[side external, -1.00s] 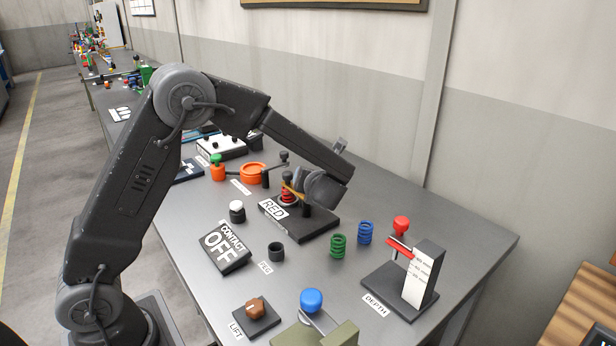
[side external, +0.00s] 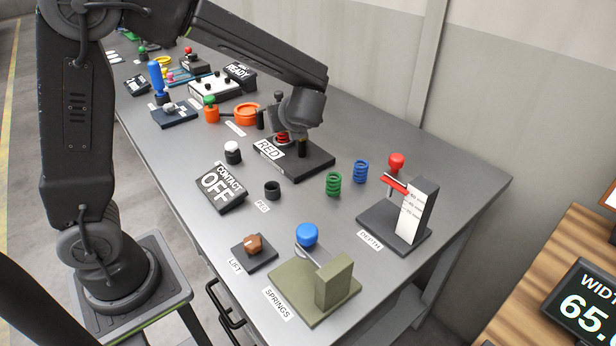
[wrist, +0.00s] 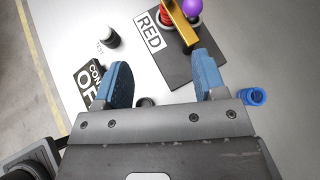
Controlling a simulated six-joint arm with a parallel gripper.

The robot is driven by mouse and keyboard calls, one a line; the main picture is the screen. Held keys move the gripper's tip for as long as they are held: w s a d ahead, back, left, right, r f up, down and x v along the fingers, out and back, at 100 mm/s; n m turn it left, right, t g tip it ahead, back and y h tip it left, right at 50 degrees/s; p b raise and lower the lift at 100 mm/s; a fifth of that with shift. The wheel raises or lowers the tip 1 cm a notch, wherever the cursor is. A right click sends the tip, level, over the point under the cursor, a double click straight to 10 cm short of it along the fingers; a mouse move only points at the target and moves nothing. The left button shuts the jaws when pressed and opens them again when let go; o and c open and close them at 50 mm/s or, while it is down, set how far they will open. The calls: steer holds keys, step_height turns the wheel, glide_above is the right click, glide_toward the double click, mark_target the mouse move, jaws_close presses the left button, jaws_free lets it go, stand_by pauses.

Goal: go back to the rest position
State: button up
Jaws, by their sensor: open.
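My gripper (wrist: 163,78) is open, with two blue fingers apart and nothing between them. In the side view my wrist hangs above the dark RED stand (side external: 318,160), hiding part of it; the fingers are not clear there. The stand holds a red spring (side external: 282,138). In the wrist view the stand lies beyond the fingertips, with a yellow bar (wrist: 182,30) and a purple ball (wrist: 192,7) on it.
Near the stand are a green spring (side external: 333,184), a blue spring (side external: 361,171), a black ring (side external: 272,190), a white-topped knob (side external: 233,152) and the CONTACT OFF sign (side external: 221,190). The DEPTH gauge (side external: 413,215) and SPRINGS block (side external: 335,283) stand nearer the front.

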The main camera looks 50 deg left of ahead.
steer(key=s+d+r+n+h, duration=0.1)
steer(key=s+d+n+h, duration=0.2)
steer(key=s+n, duration=0.4)
steer(key=s+d+r+n+h, duration=0.2)
steer(key=s+d+n+h, duration=0.2)
steer(key=s+n, duration=0.3)
steer(key=s+d+r+n+t+h, duration=0.1)
steer(key=s+d+r+n+h, duration=0.1)
steer(key=s+n, duration=0.5)
steer(key=shift+d+r+n+h, duration=0.25)
steer(key=shift+d+n+h, duration=0.25)
steer(key=shift+d+h, duration=0.25)
